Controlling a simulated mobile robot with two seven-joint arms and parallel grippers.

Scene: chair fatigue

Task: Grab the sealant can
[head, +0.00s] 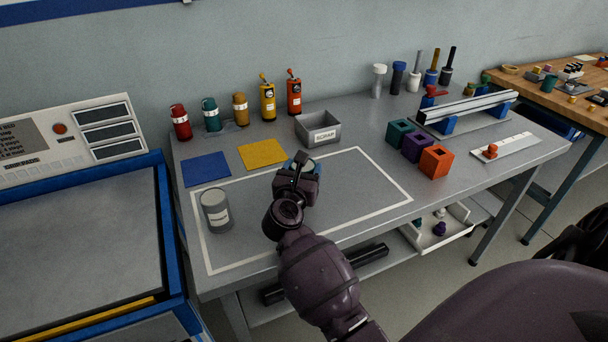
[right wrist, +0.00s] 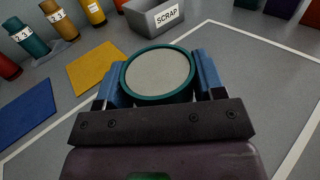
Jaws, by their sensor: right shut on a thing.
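My right gripper (head: 298,176) is over the white-outlined area of the grey workbench. In the right wrist view, its two blue fingers (right wrist: 160,85) are shut on both sides of a round can (right wrist: 158,73) with a teal rim and a pale grey top. In the head view, the gripper hides most of this can. A second can (head: 216,210), grey with a white label, stands upright at the left of the outlined area. I cannot read which can is the sealant. My left gripper is not in view.
A grey scrap bin (head: 318,128) stands behind the gripper. Blue (head: 206,169) and yellow (head: 262,153) mats lie to its left, with several coloured bottles behind them. Teal, purple and orange blocks (head: 436,161) stand to the right. The front of the outlined area is mostly clear.

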